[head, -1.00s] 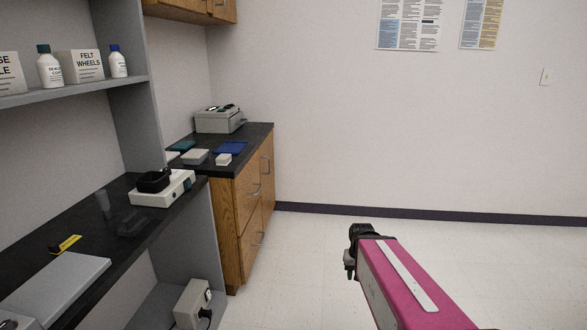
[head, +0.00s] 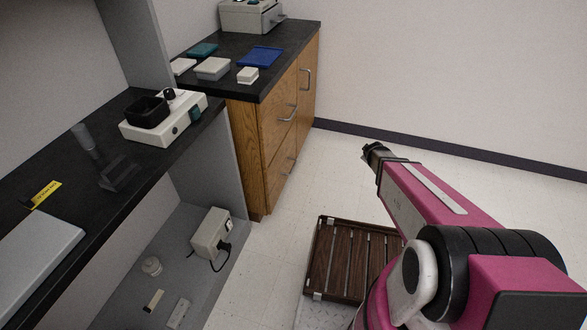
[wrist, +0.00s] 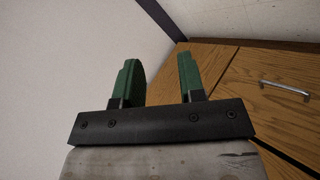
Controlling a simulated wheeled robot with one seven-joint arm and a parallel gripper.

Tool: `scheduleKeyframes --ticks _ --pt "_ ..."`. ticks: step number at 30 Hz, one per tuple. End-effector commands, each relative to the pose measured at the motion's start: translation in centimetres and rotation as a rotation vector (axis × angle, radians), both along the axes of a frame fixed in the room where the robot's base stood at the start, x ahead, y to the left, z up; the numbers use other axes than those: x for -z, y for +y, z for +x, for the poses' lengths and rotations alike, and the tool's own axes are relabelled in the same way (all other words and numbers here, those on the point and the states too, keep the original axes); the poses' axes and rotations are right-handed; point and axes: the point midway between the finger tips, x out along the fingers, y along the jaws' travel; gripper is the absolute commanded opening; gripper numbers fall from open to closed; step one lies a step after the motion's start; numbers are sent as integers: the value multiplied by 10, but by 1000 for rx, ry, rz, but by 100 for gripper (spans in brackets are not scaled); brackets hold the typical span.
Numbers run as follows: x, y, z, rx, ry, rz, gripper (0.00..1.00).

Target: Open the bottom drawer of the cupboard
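The wooden cupboard (head: 262,150) stands under a black counter at the upper middle of the head view, its drawer fronts facing right. Its bottom drawer (head: 279,175) has a small metal handle low on the front. An upper handle (head: 288,113) sits above it. My gripper (head: 370,155) is to the right of the cupboard, apart from it. In the wrist view my gripper (wrist: 162,80) shows two green fingers spread apart with nothing between them. Wooden fronts (wrist: 265,85) with one handle (wrist: 284,88) show at the right there; I cannot tell which handle it is.
A slatted wooden rack (head: 345,262) lies on the floor below my arm. A grey box with a cord (head: 210,235) sits on the low shelf at left. A white device (head: 165,118) stands on the near black bench. The floor between cupboard and arm is clear.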

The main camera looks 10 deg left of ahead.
Motion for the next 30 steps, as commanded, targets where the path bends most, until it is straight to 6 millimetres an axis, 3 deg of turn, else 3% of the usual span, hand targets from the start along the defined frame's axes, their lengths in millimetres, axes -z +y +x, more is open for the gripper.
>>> scheduleKeyframes --ticks 1,3,7,12,15,18,22,30 --pt "20 23 21 -112 -62 -42 37" --pt "37 52 37 -272 -157 -99 37" --pt "72 115 50 -579 -332 -185 37" --pt "122 196 35 -962 -553 -248 37" --pt "146 231 17 -1139 -661 -255 37" --pt "164 254 -1 -1265 -742 -250 37" --pt "175 269 -16 -1355 -802 -240 37" --pt "182 294 -9 -1379 -820 -238 37"
